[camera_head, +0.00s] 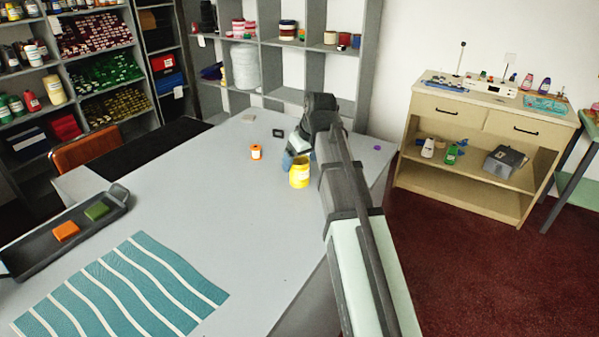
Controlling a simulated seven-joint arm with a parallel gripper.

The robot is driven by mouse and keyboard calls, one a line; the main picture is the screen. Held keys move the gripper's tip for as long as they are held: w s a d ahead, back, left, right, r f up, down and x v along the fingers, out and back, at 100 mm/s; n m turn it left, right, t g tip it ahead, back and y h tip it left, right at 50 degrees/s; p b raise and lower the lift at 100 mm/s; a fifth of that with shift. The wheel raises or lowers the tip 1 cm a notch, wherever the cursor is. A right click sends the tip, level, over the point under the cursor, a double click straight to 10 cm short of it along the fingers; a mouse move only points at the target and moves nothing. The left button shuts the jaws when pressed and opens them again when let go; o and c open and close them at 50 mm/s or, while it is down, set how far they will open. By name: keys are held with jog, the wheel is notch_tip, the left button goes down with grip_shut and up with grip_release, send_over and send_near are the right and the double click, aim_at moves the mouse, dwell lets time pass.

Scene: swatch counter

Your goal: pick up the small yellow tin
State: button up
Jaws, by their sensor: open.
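The small yellow tin (299,175) stands upright on the light grey counter (220,200), near its right side. My arm reaches in from the lower right, and my gripper (296,148) points down just behind and above the tin. The gripper is open, and nothing shows held in it. Its fingertips are partly hidden, so I cannot tell whether they touch the tin. A blue thing (287,161) shows just behind the tin's left side, mostly hidden.
A dark tray (30,262) at left holds an orange block (65,231) and a green block (97,211). A teal striped swatch (125,290) lies in front. A small black item (278,132) lies at the back. The counter's middle is clear.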

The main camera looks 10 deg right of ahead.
jog(key=shift+x, duration=2.25)
jog(key=c, duration=1.3)
